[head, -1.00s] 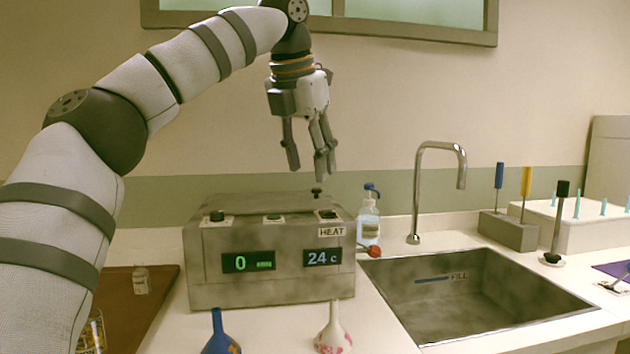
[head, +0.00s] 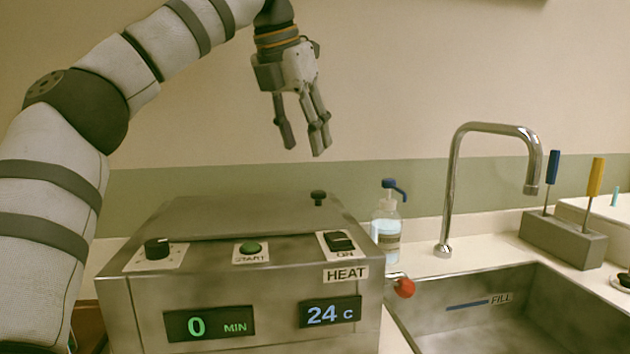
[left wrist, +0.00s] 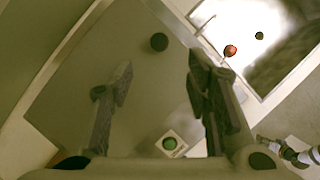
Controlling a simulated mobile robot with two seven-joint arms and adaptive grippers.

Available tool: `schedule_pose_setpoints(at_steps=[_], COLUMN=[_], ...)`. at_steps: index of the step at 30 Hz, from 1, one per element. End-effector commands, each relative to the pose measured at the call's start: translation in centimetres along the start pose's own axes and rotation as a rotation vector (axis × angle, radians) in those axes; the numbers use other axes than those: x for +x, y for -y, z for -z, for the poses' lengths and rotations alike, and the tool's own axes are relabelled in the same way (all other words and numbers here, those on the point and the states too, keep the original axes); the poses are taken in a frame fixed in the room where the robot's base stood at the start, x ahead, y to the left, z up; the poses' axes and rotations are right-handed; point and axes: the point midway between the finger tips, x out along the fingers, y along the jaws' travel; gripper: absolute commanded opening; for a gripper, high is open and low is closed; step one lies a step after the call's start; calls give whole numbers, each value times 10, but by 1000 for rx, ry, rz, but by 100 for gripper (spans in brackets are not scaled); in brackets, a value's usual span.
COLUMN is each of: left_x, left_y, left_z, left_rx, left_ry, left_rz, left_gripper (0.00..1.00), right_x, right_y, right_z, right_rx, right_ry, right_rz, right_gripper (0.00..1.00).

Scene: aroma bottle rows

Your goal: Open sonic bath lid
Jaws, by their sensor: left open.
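The sonic bath (head: 270,300) is a grey metal box with displays reading 0 MIN and 24 C, filling the lower left of the head view. Its flat lid (head: 240,214) is down on top, with a small dark knob (head: 318,197) near the right rear. My left gripper (head: 303,150) is open and empty, fingers pointing down, above the lid and apart from it. In the left wrist view, the open fingers (left wrist: 155,90) frame the lid (left wrist: 100,60), and the dark knob (left wrist: 159,42) lies beyond the fingertips.
A squeeze bottle with a blue cap (head: 386,225) stands right of the bath. A red knob (head: 404,288) is at the bath's right side. The sink (head: 470,315), its tall faucet (head: 450,190) and a grey tool block (head: 562,238) are farther right. Space above the lid is clear.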

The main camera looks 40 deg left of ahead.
Motion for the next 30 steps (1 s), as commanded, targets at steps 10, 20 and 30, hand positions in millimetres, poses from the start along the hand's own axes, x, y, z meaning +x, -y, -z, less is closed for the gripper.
schedule_pose_setpoints(at_steps=[10,20,30], left_x=[83,98,98], left_y=[0,0,0], left_z=[1,0,0], left_rx=[0,0,0], left_ry=[-4,-1,-2], left_rz=[0,-1,-1], left_gripper=[45,45,0], right_x=[0,-1,-1], right_y=[0,0,0], right_z=[0,1,1], right_rx=[0,0,0], right_ry=[0,-3,-3], right_rz=[0,0,0], right_gripper=[40,40,40])
